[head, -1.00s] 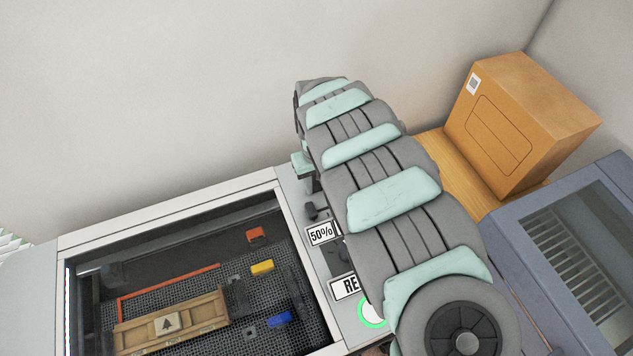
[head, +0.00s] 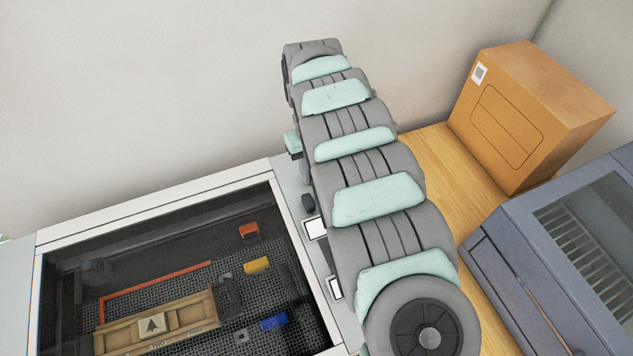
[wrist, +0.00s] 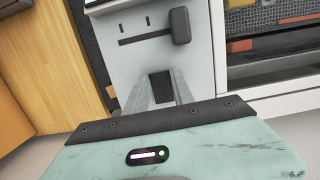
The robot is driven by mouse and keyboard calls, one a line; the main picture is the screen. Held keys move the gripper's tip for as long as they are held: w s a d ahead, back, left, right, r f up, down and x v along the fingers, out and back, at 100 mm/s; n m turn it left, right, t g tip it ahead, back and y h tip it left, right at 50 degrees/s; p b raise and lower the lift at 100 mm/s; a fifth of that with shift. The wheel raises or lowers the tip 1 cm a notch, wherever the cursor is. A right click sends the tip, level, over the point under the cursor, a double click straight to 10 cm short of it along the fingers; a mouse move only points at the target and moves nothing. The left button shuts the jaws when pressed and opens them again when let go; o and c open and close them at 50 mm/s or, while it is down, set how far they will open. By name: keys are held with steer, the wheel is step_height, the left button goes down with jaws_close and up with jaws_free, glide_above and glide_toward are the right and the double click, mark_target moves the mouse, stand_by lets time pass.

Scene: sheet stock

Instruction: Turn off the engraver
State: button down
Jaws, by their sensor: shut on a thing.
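The engraver (head: 150,207) is a white machine with a dark-glazed bed at the lower left of the head view. Its pale control panel (wrist: 147,52) shows in the wrist view, with a slot and a black slider handle (wrist: 180,25). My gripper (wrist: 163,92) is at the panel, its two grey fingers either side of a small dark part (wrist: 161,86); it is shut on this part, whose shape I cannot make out. In the head view two panel displays (head: 315,228) are blank white. My arm hides the rest of the panel, including where the green-ringed button was.
Inside the bed lie a wooden piece (head: 160,323), a yellow block (head: 258,265) and a blue block (head: 273,322). A cardboard box (head: 530,115) stands on the wooden surface (head: 440,165). A blue-grey machine (head: 560,245) is at right.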

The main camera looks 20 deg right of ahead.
steer(key=shift+w+a+b, duration=0.55)
steer(key=shift+w+b, duration=0.15)
steer(key=shift+b, duration=0.3)
steer(key=shift+s+d+g+b, duration=0.2)
steer(key=shift+g+b, duration=0.2)
steer(key=shift+b, duration=0.3)
steer(key=shift+s+d+r, duration=0.15)
steer(key=shift+s+r, duration=0.1)
steer(key=shift+r, duration=0.05)
steer(key=c, duration=1.5)
jaws_free()
steer(key=o, duration=0.3)
steer(key=shift+s+f, duration=0.15)
steer(key=shift+s, duration=0.05)
steer(key=shift+o, duration=0.6)
steer(key=shift+d, duration=0.1)
